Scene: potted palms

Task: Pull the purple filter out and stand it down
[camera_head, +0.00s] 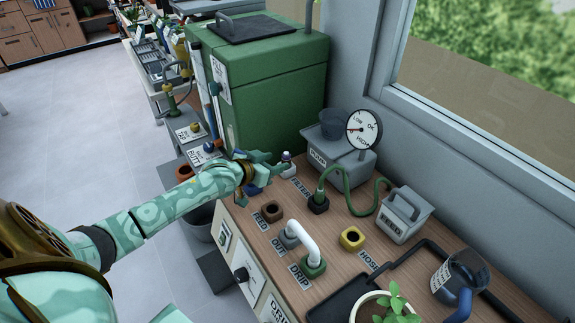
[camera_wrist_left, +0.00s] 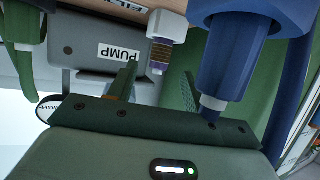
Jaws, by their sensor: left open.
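The purple filter (camera_head: 287,163) shows in the head view as a small pale capped piece beside the green cabinet, just past my left gripper's fingertips. In the left wrist view the filter (camera_wrist_left: 162,48) has a white top and a purple band, and it lies ahead of the fingers. My left gripper (camera_head: 266,168) is open and empty. I cannot tell whether a finger touches the filter. The filter's lower end is hard to make out. A blue fitting (camera_head: 252,189) sits below the gripper, and in the wrist view a large blue part (camera_wrist_left: 232,60) is close by. My right gripper is out of view.
The green cabinet (camera_head: 268,95) stands behind. A grey pump (camera_head: 340,157) with a gauge (camera_head: 363,130) is to the right. A green hose (camera_head: 352,204) runs from a black socket (camera_head: 318,204). A white pipe (camera_head: 305,240) and yellow socket (camera_head: 351,238) stand on the wooden bench.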

